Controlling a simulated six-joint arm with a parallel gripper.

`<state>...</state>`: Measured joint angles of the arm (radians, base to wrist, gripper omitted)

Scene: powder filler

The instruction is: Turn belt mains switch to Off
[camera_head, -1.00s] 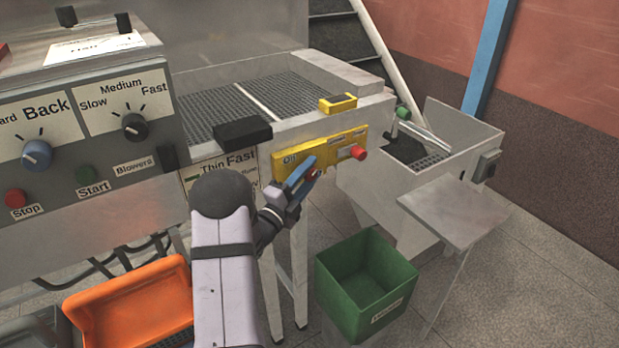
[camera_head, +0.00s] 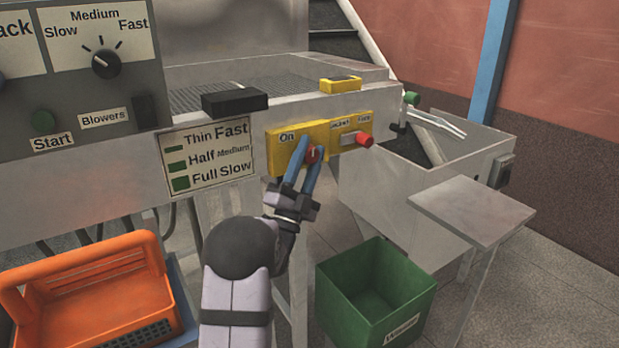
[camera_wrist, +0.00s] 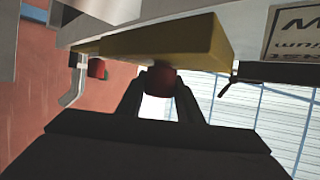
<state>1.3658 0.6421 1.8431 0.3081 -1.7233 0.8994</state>
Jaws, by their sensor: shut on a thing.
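The yellow switch panel (camera_head: 281,158) is on the front of the belt machine, with an "On" label at its left. My gripper (camera_head: 311,156) is at the panel, its blue fingers shut on the red belt mains switch (camera_head: 314,154). In the wrist view the red switch (camera_wrist: 161,82) sits between my two fingertips, just under the yellow panel (camera_wrist: 170,45). The fingers hide part of the panel, and I cannot read the switch's position. A second red knob (camera_head: 364,140) sticks out at the panel's right end, apart from my gripper.
A small yellow box (camera_head: 341,85) and a black block (camera_head: 235,101) sit on the machine's edge above. A green waste bin (camera_head: 378,290) stands below right, and an orange crate (camera_head: 95,290) at lower left. A metal shelf (camera_head: 470,208) juts out at right.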

